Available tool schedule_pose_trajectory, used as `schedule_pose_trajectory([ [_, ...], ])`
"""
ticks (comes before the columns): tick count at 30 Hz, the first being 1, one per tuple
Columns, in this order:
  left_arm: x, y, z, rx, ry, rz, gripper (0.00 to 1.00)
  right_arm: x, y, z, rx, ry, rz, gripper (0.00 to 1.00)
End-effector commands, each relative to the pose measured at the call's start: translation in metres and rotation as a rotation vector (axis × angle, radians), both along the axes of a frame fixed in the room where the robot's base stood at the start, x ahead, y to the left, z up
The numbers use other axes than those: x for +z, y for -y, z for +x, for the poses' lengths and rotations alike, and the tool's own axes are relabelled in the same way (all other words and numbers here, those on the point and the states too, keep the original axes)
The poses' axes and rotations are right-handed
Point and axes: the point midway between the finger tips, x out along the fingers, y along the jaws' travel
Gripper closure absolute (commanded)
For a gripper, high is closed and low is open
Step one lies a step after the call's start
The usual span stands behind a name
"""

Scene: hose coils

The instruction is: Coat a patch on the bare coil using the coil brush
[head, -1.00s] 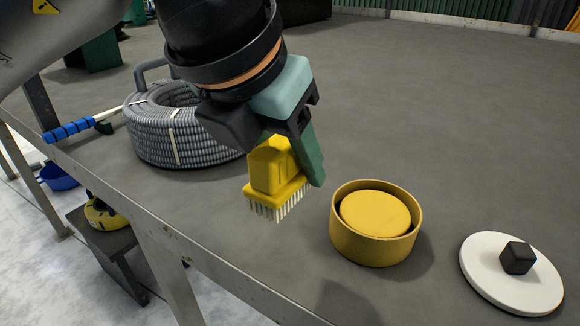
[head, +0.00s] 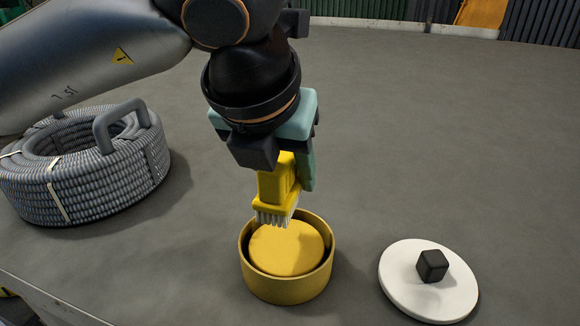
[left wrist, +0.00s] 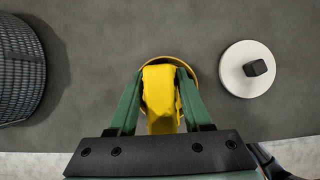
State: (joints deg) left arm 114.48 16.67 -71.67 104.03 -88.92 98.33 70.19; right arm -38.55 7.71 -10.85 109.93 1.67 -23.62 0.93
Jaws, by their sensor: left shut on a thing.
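My left gripper (head: 283,178) is shut on the yellow coil brush (head: 275,186), which points bristles down. The brush is over the back part of a round yellow pot (head: 287,290) filled with a yellow mass (head: 288,250). I cannot tell whether the bristles touch the mass. In the left wrist view the green fingers (left wrist: 158,95) hold the brush (left wrist: 160,100), which hides most of the pot. The grey ribbed hose coil (head: 85,185) lies at the left with a handle and pale ties. My right gripper is not in view.
A white round lid (head: 405,285) with a black knob (head: 432,266) lies right of the pot. The grey table (head: 480,150) is clear behind and to the right. Its front edge runs along the lower left.

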Motion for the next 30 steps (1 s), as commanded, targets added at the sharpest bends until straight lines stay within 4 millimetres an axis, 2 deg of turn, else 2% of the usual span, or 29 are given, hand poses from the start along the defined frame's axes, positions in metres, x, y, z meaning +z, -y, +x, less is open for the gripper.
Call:
schedule_pose_trajectory([
  [8, -0.006, -0.001, 0.002, 0.021, 0.002, 0.000, 0.95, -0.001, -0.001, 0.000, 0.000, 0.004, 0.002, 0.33],
  [24, -0.055, -0.001, 0.002, 0.020, 0.001, 0.000, 0.95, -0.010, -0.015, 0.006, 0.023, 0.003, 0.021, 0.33],
  [30, -0.061, -0.001, 0.002, 0.020, 0.000, -0.002, 0.95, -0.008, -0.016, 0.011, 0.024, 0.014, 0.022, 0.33],
])
